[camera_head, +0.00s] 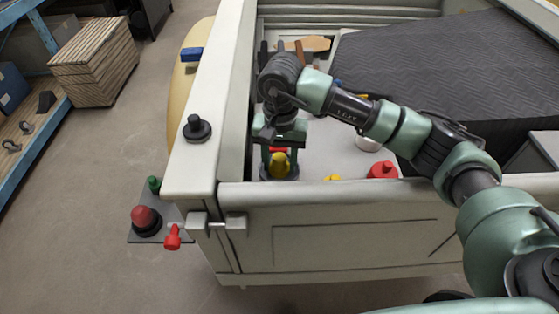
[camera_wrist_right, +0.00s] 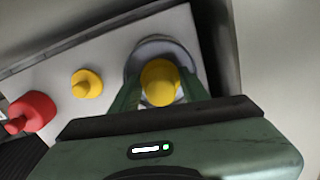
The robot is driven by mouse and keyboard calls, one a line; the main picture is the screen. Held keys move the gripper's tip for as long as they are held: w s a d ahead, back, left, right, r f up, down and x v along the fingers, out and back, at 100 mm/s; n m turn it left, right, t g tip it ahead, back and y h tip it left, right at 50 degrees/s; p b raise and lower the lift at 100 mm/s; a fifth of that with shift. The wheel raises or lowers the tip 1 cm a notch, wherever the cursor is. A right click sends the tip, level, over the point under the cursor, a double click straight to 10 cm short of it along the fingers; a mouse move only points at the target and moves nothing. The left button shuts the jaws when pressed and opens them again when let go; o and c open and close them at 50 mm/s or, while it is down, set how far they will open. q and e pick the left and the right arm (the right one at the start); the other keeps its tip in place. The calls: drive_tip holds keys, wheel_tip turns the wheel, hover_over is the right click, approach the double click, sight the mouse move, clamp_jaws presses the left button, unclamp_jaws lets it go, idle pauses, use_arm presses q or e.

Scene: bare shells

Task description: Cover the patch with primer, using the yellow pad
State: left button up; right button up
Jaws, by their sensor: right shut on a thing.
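My right gripper (camera_head: 279,152) is shut on a yellow pad (camera_head: 281,164) with a rounded knob. In the right wrist view the yellow pad (camera_wrist_right: 160,82) sits between the fingers of the right gripper (camera_wrist_right: 161,92). Below it is a round grey dish or disc (camera_wrist_right: 147,52), whose edge also shows in the head view (camera_head: 291,174). I cannot tell whether the pad touches it. A second yellow knobbed piece (camera_wrist_right: 86,83) lies apart on the pale floor of the bed. No primer patch can be made out for certain. My left gripper is not in view.
A red knobbed piece (camera_head: 382,170) and a pale round item (camera_head: 368,143) are right of the gripper. The bed's near wall (camera_head: 350,190) and left wall (camera_head: 232,90) stand close around it. A dark quilted cover (camera_head: 440,60) lies behind my arm.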

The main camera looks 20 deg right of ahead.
sight(279, 157)
drive_tip(key=shift+s+f+b, duration=0.1)
drive_tip(key=shift+f+b, duration=0.05)
drive_tip(key=shift+b, duration=0.35)
idle(1.7)
drive_tip(key=shift+r+p, duration=1.2)
drive_tip(key=shift+r, duration=2.4)
